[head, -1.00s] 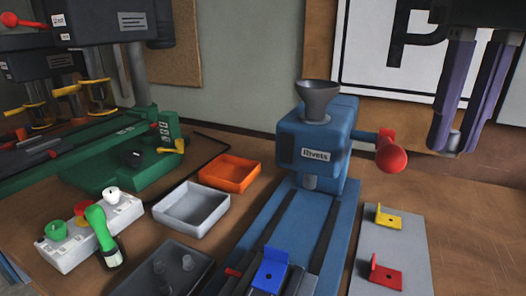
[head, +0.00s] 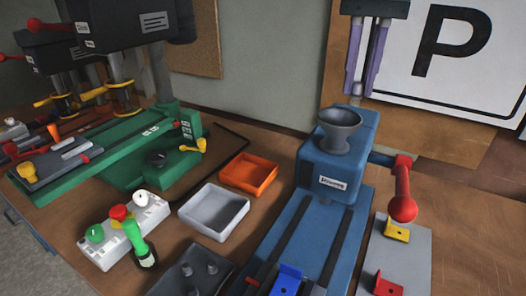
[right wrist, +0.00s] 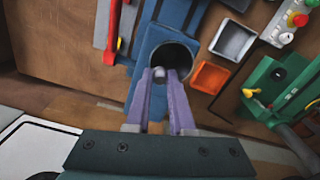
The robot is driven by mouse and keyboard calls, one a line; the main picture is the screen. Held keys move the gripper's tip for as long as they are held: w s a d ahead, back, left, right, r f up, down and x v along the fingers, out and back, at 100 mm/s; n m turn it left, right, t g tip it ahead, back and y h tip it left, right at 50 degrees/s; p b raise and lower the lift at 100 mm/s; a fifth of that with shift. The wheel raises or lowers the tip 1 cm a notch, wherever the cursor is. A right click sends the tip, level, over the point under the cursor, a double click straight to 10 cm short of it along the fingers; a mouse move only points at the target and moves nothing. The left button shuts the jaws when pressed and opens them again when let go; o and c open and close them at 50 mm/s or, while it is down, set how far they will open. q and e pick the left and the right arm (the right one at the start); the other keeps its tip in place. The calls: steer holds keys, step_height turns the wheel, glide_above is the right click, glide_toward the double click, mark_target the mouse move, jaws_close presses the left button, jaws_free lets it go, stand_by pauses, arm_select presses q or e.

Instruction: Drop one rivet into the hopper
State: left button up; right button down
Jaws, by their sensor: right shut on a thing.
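The hopper (head: 340,128) is a dark grey funnel on top of the blue rivet machine (head: 325,165), which bears a "Rivets" label. My right gripper (head: 361,92) has two purple fingers pointing down, just above and slightly right of the hopper in the head view. It is shut on a small grey rivet (right wrist: 158,72) that shows between the fingertips in the right wrist view. There the hopper (right wrist: 182,50) opens just beyond the fingertips, and the rivet overlaps its rim in the picture. My left gripper is not in view.
A red-knobbed lever (head: 403,205) sticks out right of the machine. An orange tray (head: 248,172) and a grey tray (head: 214,210) stand to its left. A green drill press (head: 150,165), a button box (head: 125,230) and a dark peg tray (head: 190,272) are further left.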

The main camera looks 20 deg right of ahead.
step_height(320, 180, down, 3)
steer(key=shift+f+b, duration=0.2)
steer(key=shift+b, duration=0.75)
steer(key=c, duration=0.7)
jaws_free()
steer(key=shift+r, duration=0.2)
step_height(320, 180, up, 10)
steer(key=p, duration=0.8)
steer(key=shift+f, duration=0.15)
